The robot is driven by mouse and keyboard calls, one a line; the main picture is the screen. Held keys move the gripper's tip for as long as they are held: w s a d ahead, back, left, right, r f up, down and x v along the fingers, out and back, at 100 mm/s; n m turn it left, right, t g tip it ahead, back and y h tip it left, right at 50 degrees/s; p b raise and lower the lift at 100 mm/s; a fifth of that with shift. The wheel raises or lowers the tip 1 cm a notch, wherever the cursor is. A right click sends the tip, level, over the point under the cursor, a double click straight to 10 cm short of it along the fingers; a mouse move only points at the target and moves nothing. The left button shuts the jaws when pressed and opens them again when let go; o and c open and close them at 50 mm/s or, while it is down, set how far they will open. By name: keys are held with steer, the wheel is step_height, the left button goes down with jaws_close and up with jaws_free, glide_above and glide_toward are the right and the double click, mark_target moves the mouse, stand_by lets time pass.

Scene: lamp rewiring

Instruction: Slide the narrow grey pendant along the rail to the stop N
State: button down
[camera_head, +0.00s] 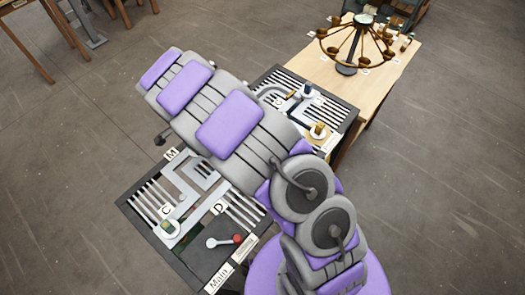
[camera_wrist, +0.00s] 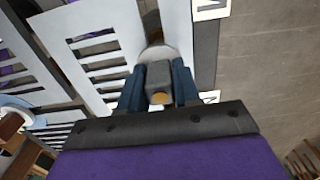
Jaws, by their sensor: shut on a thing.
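In the wrist view my gripper (camera_wrist: 158,70) has its two dark blue fingers on either side of a narrow grey piece (camera_wrist: 158,77), shut on it. The piece has an orange-yellow end facing the camera and looks like the grey pendant. Beyond it is a pale slotted plate (camera_wrist: 97,50) with a dark channel running away from the piece. A white letter tag (camera_wrist: 211,10) stands at the channel's far right; I cannot read it surely. In the head view my arm hides the gripper and the pendant.
In the head view a dark board (camera_head: 190,262) bears slots, tags M (camera_head: 171,154), C and D, and a red-knobbed lever (camera_head: 238,238). A second slotted board (camera_head: 345,107) lies behind my arm. A wooden table (camera_head: 395,70) holds a ring-shaped chandelier (camera_head: 355,45).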

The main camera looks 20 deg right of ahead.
steer(key=shift+w+d+f, duration=0.1)
steer(key=shift+w+d, duration=0.55)
steer(key=shift+d, duration=0.3)
steer(key=shift+w+d, duration=0.65)
steer(key=shift+d, duration=0.3)
steer(key=c, duration=0.7)
jaws_free()
step_height(320, 180, up, 18)
steer(key=shift+w+f, duration=0.15)
steer(key=shift+f, duration=0.1)
